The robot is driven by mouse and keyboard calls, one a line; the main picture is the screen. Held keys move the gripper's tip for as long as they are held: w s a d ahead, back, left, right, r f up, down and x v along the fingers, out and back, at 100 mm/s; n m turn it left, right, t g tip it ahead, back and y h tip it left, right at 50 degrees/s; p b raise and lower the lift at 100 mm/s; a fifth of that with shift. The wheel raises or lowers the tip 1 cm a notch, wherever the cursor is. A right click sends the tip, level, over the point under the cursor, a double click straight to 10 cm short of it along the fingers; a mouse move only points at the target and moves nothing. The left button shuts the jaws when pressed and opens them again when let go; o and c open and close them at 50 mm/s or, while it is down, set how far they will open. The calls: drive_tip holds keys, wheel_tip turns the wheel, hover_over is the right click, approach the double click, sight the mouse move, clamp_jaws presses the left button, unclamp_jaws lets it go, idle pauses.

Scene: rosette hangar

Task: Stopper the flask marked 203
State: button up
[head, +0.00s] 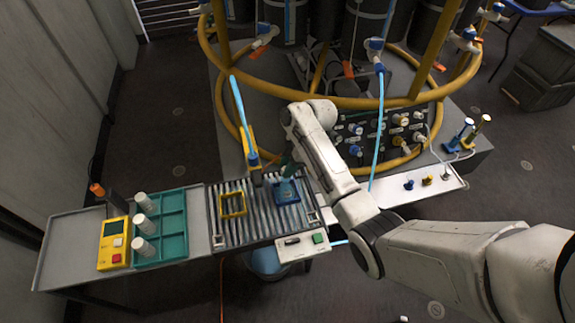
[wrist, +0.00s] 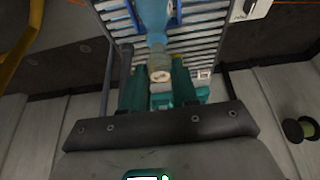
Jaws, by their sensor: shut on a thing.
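A blue flask (head: 287,186) stands in a blue square holder on the ribbed rack. In the wrist view the flask (wrist: 154,18) is ahead of my fingers, its neck toward them. No number can be read on it. My gripper (head: 285,166) is over the flask. In the wrist view the two green fingers of my gripper (wrist: 156,84) are closed around a small beige stopper (wrist: 160,72), in line with the flask's neck. I cannot tell whether the stopper is seated in the neck or only at its mouth.
An empty yellow square holder (head: 232,205) is left of the flask on the ribbed rack (head: 258,228). A teal tray (head: 173,228) holds white cylinders, beside a yellow meter (head: 114,243). A yellow pipe frame (head: 345,102) stands behind. A white shelf (head: 405,195) with small fittings is right.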

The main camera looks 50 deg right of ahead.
drive_tip(key=shift+f+b, duration=0.6)
drive_tip(key=shift+f, duration=0.3)
drive_tip(key=shift+f, duration=0.5)
idle(0.4)
drive_tip(key=o, duration=0.9)
drive_tip(key=o, duration=0.5)
drive_tip(key=shift+o, duration=0.2)
drive_tip(key=shift+r, duration=0.1)
